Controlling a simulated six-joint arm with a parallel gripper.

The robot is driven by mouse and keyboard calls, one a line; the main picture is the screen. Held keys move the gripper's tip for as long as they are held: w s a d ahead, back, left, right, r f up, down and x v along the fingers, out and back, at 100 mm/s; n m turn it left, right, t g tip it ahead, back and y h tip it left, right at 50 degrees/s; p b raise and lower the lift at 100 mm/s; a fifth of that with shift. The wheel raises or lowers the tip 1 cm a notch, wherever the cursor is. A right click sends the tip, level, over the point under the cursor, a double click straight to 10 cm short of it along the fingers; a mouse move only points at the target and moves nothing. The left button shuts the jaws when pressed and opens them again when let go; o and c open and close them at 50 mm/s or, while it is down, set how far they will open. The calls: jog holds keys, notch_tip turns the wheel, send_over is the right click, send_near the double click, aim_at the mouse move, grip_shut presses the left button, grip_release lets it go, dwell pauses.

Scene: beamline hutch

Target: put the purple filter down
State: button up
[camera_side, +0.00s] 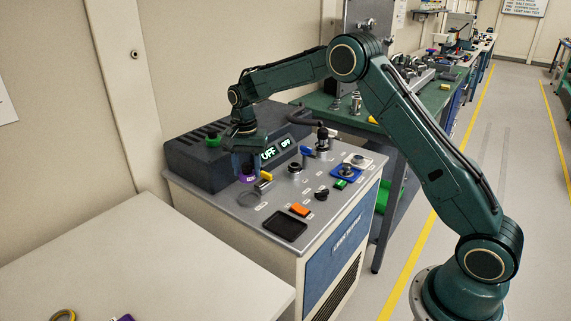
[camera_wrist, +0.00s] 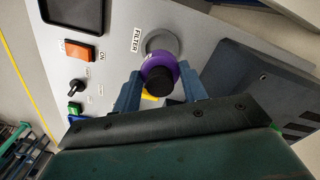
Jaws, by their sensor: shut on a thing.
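The purple filter (camera_wrist: 160,68) is a short round purple piece with a black knob on top. In the wrist view my gripper (camera_wrist: 158,82) has its two blue-grey fingers on either side of it, shut on it. A round grey seat (camera_wrist: 163,40) beside the FILTER label shows partly behind the filter. In the side view the purple filter (camera_side: 247,179) is low under my gripper (camera_side: 246,172), close to the panel top. I cannot tell whether it touches the panel. The round grey seat (camera_side: 248,199) shows just in front of it.
The panel holds an orange switch (camera_side: 300,210), a black knob (camera_side: 321,194), a black square tray (camera_side: 285,226) and a yellow handle (camera_side: 264,179). A dark box with lit OFF displays (camera_side: 200,160) stands behind.

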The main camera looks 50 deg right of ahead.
jog(key=shift+r, duration=0.1)
jog(key=shift+s+a+r, duration=0.1)
jog(key=shift+s+r, duration=0.25)
jog(key=shift+r, duration=0.1)
jog(key=s+a+r, duration=0.1)
jog(key=s+r, duration=0.5)
jog(key=r, duration=0.1)
notch_tip(320, 180, up, 5)
send_over(285, 226)
jog(key=shift+a+f, duration=0.1)
jog(key=shift+f, duration=9.75)
jog(key=shift+f, duration=0.15)
jog(key=o, duration=1.1)
